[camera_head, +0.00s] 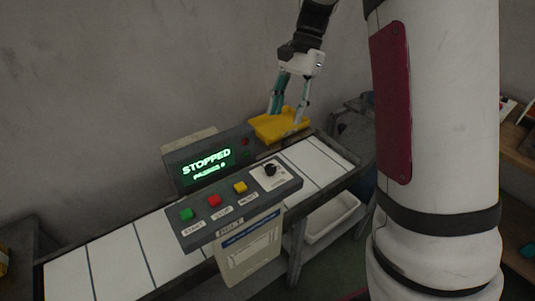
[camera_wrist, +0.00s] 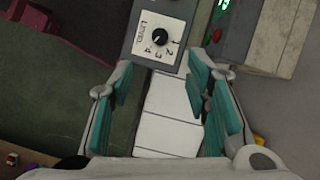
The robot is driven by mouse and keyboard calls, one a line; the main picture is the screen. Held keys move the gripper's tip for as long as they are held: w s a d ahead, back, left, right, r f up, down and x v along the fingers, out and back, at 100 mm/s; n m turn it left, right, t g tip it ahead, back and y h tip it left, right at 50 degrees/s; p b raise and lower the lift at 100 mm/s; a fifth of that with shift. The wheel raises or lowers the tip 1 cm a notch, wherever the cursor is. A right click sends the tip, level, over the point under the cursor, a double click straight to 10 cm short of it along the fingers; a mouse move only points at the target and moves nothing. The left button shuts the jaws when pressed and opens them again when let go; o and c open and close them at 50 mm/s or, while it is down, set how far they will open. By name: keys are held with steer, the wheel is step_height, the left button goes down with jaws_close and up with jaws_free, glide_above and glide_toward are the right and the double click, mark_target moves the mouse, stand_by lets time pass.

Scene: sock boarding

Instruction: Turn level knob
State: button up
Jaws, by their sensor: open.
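The level knob (camera_head: 270,169) is a small round black knob on a white plate at the right end of the grey control panel (camera_head: 247,205). In the wrist view the knob (camera_wrist: 160,37) is at the top, with numbers printed around it; its exact setting is too small to tell. My gripper (camera_head: 287,114) is open and empty, pointing down above the right part of the conveyor, beyond the knob and apart from it. In the wrist view its teal fingers (camera_wrist: 158,88) stand either side of white belt slats.
A green-lit screen (camera_head: 207,165) reads STOPPED. Green (camera_head: 187,214), red (camera_head: 214,200) and yellow (camera_head: 240,187) buttons line the panel left of the knob. A yellow piece (camera_head: 279,127) sits behind my gripper. The white conveyor belt (camera_head: 113,257) looks bare at left.

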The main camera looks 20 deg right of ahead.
mark_target(271, 166)
steer(key=p+x, duration=0.3)
steer(key=x, duration=1.1)
steer(key=shift+c, duration=0.3)
jaws_close()
